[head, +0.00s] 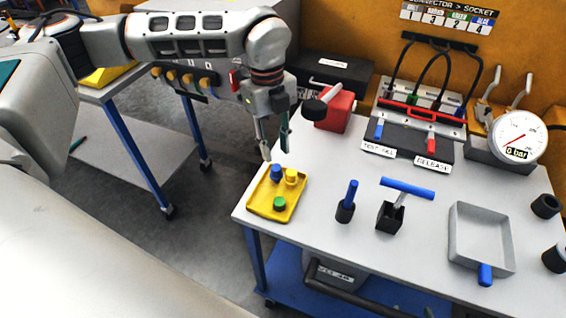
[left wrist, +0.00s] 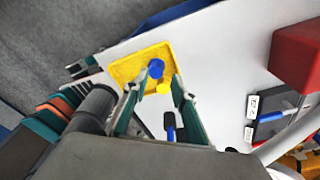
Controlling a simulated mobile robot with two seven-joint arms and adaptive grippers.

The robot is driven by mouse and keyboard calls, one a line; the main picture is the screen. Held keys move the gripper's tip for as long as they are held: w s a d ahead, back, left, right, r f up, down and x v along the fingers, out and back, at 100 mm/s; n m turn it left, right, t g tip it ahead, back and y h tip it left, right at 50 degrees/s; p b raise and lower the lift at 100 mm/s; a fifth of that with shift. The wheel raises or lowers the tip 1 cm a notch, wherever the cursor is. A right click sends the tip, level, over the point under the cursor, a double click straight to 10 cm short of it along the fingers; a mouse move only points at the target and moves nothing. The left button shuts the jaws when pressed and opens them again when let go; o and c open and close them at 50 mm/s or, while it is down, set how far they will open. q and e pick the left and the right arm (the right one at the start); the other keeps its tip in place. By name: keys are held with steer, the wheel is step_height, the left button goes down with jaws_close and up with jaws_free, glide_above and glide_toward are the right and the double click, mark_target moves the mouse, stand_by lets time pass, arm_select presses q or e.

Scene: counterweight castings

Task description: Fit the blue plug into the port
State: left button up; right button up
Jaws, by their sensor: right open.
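The blue plug (head: 277,172) stands in a yellow tray (head: 262,207) at the table's near left corner, beside a yellow plug (head: 291,176) and a green one (head: 280,204). In the left wrist view the blue plug (left wrist: 156,68) shows just beyond my fingertips, with the yellow plug (left wrist: 164,88) close by. My left gripper (head: 275,150) is open and empty, above and behind the tray, pointing down. The socket panel (head: 425,97) stands at the back of the table with black cables looping over it; its individual ports are too small to make out clearly. My right gripper is out of view.
A red block (head: 336,110) with a dark knob stands near my left gripper. A blue-handled tool (head: 347,200), a blue T-handle (head: 407,188), a grey tray (head: 482,262) and a pressure gauge (head: 517,137) occupy the table. A sign (head: 450,14) pairs connectors with numbered sockets.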

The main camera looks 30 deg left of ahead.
mark_target(275, 167)
arm_select(q)
steer(key=shift+s+d+f, duration=0.1)
steer(key=shift+s+f, duration=0.15)
steer(key=shift+f, duration=0.35)
steer(key=shift+s+d+f, duration=0.1)
steer(key=shift+s+f, duration=0.1)
steer(key=shift+f, duration=0.35)
steer(key=f, duration=0.2)
steer(key=f+p, duration=0.1)
steer(key=f, duration=0.1)
steer(key=shift+s+d+f, duration=0.15)
steer(key=shift+s, duration=0.05)
steer(key=shift+f, duration=0.35)
arm_select(e)
steer(key=shift+s+r, duration=0.45)
steer(key=shift+r, duration=0.1)
arm_select(q)
steer(key=shift+c, duration=0.4)
steer(key=c, duration=0.3)
steer(key=shift+r, duration=0.1)
